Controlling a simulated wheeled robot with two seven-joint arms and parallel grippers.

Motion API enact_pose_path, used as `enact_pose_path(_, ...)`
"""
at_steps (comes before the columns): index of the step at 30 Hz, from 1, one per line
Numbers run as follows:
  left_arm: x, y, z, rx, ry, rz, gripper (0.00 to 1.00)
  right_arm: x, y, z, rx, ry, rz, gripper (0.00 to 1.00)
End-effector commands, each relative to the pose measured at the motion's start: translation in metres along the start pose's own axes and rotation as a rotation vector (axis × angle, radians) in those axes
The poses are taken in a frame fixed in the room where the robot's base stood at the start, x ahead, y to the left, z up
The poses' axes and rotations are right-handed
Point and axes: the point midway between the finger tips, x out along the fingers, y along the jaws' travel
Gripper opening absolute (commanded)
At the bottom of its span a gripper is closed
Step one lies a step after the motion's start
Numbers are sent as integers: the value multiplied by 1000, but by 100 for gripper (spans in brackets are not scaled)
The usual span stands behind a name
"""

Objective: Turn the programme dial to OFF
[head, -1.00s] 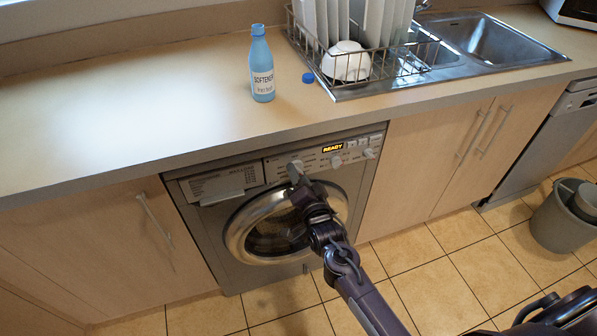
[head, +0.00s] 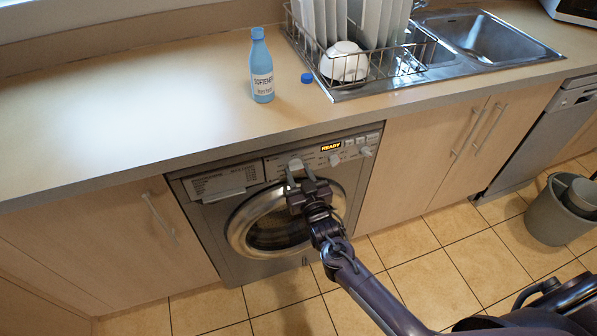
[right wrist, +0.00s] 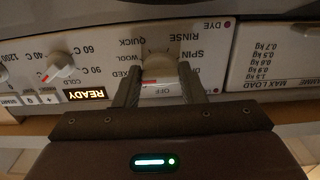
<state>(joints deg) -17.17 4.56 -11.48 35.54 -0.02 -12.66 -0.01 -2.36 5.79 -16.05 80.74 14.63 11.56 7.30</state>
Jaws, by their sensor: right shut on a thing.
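The programme dial (head: 296,165) is a pale knob on the grey washing machine's (head: 227,215) front panel. In the right wrist view the dial (right wrist: 160,67) sits between the two dark fingers of my right gripper (right wrist: 160,88). The right gripper (head: 301,181) is shut on the dial. The panel appears upside down there, with OFF printed below the dial and RINSE, SPIN, QUICK and WOOL around it. A small reddish mark shows at the dial's lower edge, close to OFF. The fingers partly hide the printing. My left gripper is not in view.
The display (head: 331,147) reads READY. Other knobs (head: 335,160) sit to its right, and a drawer front (head: 222,182) to the left. The worktop (head: 150,110) overhangs the panel. A softener bottle (head: 261,68) and blue cap (head: 307,78) stand on it. A grey bin (head: 545,215) stands right.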

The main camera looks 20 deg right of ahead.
Motion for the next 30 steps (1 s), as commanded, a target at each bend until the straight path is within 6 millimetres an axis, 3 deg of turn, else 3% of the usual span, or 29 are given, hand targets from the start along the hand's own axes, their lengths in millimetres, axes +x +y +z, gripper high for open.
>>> enact_pose_path(30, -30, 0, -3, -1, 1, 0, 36, 0, 4, -1, -968, -4, -3, 14)
